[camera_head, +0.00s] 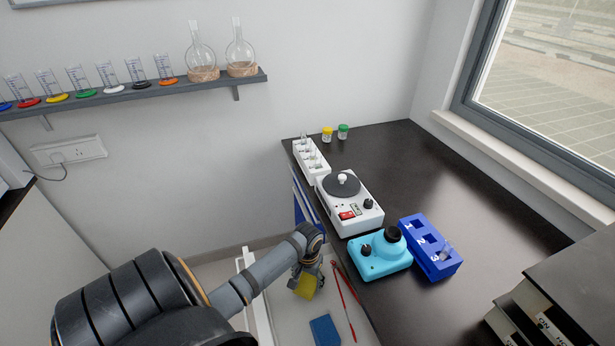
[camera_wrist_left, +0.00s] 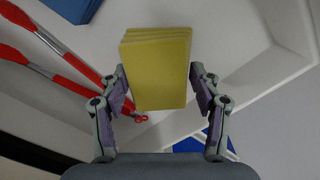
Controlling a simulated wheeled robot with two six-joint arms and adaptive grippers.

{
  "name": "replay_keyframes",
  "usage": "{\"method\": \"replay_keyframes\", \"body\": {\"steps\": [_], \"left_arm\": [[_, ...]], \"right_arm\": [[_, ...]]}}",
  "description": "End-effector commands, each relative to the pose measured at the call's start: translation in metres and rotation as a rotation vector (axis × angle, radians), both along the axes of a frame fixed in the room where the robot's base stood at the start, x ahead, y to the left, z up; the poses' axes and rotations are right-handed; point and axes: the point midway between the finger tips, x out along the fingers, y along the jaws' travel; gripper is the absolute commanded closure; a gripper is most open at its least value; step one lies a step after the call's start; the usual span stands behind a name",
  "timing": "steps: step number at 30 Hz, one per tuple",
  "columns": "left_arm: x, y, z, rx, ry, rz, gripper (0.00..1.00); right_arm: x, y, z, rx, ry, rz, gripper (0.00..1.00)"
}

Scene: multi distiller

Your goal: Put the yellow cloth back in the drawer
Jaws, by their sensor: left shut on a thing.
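The yellow cloth (camera_head: 306,285) is a folded stack. My left gripper (camera_head: 309,270) is shut on it, over the open white drawer (camera_head: 257,300). In the left wrist view the yellow cloth (camera_wrist_left: 158,70) sits between the two fingers of my left gripper (camera_wrist_left: 160,88), with the white drawer (camera_wrist_left: 235,35) beneath. I cannot tell whether the cloth touches the drawer floor. My right gripper does not show in either view.
A blue cloth (camera_head: 324,329) and red-handled tools (camera_head: 343,295) lie in the drawer. On the dark counter (camera_head: 440,180) stand a white stirrer device (camera_head: 350,205), a cyan device (camera_head: 380,257), a blue numbered rack (camera_head: 432,250) and a white rack (camera_head: 310,160).

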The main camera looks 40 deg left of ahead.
Motion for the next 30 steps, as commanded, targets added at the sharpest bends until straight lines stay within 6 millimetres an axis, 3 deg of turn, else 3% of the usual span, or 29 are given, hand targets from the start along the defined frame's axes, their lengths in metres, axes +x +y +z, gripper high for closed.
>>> {"method": "replay_keyframes", "body": {"steps": [7, 14, 24, 25, 30], "left_arm": [[0.006, 0.006, -0.010, 0.000, -0.001, -0.001, 0.66], [0.007, 0.008, -0.043, 0.000, 0.001, -0.001, 0.66], [0.007, 0.008, -0.046, 0.000, 0.000, -0.002, 0.66], [0.007, 0.008, -0.046, 0.000, 0.000, -0.002, 0.35], [0.007, 0.008, -0.046, 0.001, -0.001, -0.002, 0.14]], "right_arm": [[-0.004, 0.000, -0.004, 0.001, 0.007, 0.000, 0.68], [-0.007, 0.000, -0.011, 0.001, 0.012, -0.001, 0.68], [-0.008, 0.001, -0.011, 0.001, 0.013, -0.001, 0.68], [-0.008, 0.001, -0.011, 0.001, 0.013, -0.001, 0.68], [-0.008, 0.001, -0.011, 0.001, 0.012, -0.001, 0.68]]}}
